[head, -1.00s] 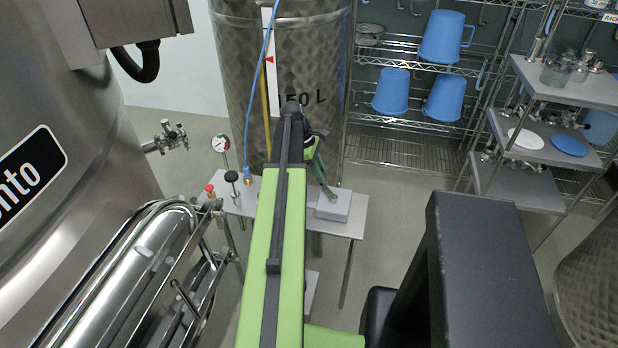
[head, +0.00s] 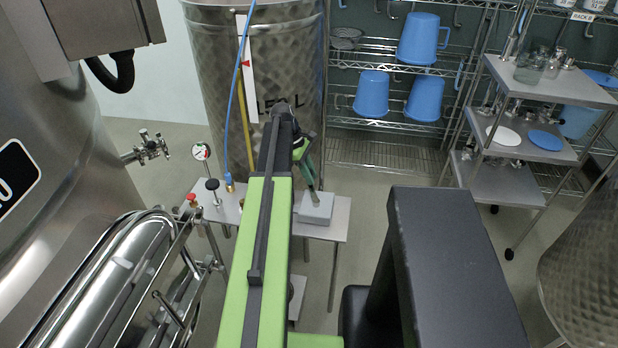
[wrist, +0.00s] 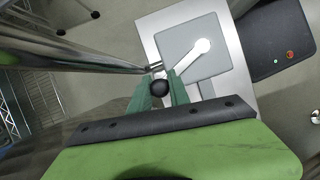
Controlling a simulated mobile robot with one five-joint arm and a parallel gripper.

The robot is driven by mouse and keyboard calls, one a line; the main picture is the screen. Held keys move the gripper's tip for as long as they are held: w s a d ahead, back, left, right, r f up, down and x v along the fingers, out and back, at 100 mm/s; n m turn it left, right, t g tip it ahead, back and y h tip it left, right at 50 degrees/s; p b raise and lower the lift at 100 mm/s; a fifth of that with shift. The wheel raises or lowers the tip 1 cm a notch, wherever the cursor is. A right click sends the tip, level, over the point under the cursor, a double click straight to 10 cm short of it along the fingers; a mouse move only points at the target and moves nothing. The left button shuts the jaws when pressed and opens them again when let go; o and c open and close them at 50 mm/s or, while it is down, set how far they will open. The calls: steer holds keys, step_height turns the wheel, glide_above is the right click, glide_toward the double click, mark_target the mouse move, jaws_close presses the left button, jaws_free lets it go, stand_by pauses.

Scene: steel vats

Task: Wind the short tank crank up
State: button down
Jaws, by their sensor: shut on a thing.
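The crank shows in the wrist view as a pale arm (wrist: 187,61) on a grey box (wrist: 196,71), with a black ball knob (wrist: 159,88) at its outer end. My gripper (wrist: 160,92) has its green fingers on either side of that knob and is shut on it. In the head view, my gripper (head: 310,172) reaches down beside the grey box (head: 317,208), which sits on a small steel table (head: 339,222). The crank arm and knob cannot be made out in the head view, where my arm and gripper cover much of that spot.
A tall steel tank (head: 215,85) with a blue hose (head: 239,90) stands behind the table. A gauge (head: 201,152) and a black knob (head: 212,184) stand left of my arm. A large steel vat (head: 55,130) is close on the left. Wire shelves (head: 385,150) stand behind right.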

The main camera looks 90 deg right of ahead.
steer(key=shift+d, duration=0.1)
steer(key=c, duration=1.3)
jaws_free()
steer(key=shift+o, duration=0.3)
steer(key=p+v, duration=1.6)
steer(key=v, duration=0.1)
steer(key=shift+w, duration=0.2)
steer(key=shift+r, duration=0.1)
